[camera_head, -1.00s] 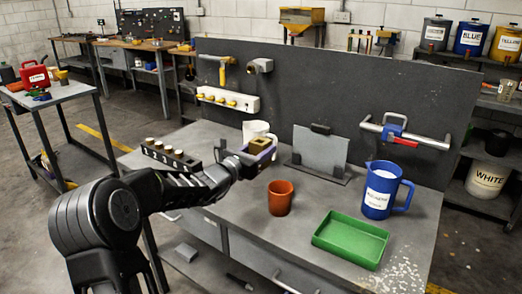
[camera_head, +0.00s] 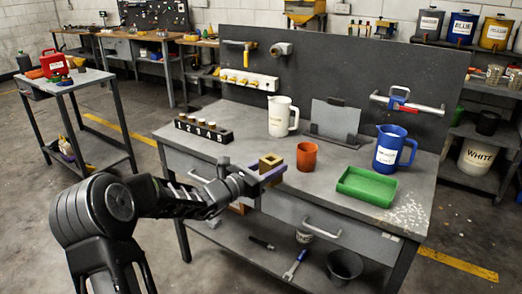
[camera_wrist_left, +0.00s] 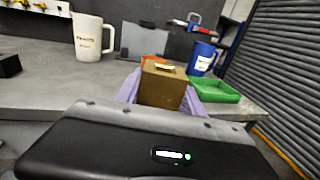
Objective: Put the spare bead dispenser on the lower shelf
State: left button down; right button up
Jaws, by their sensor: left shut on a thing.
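My left gripper (camera_head: 272,174) is shut on a brown box-like block with a gold top, which I take to be the bead dispenser (camera_head: 270,160). In the left wrist view the block (camera_wrist_left: 162,88) sits upright between the purple fingers. In the head view the gripper appears at the front edge of the workbench (camera_head: 240,135), left of the orange cup; its exact height over the edge is hard to tell. The lower shelf (camera_head: 222,230) is under the bench, partly hidden by my left arm. My right gripper is not in view.
An orange cup (camera_head: 307,157), white jug (camera_head: 282,116), blue jug (camera_head: 390,149) and green tray (camera_head: 367,187) stand on the bench. Drawers front the bench above the shelf.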

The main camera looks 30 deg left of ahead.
pick_arm(q)
jog(key=s+d+f+m+g+h, duration=0.3)
jog(key=s+d+f, duration=0.5)
jog(key=d, duration=0.3)
jog(key=s+d+f+m+g+h, duration=0.4)
jog(key=s+d+f+h, duration=0.4)
jog(key=d, duration=0.3)
jog(key=shift+s+d+m, duration=0.2)
jog(key=shift+s+m, duration=0.3)
jog(key=shift+m, duration=0.3)
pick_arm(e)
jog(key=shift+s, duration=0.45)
pick_arm(q)
jog(key=shift+f, duration=0.1)
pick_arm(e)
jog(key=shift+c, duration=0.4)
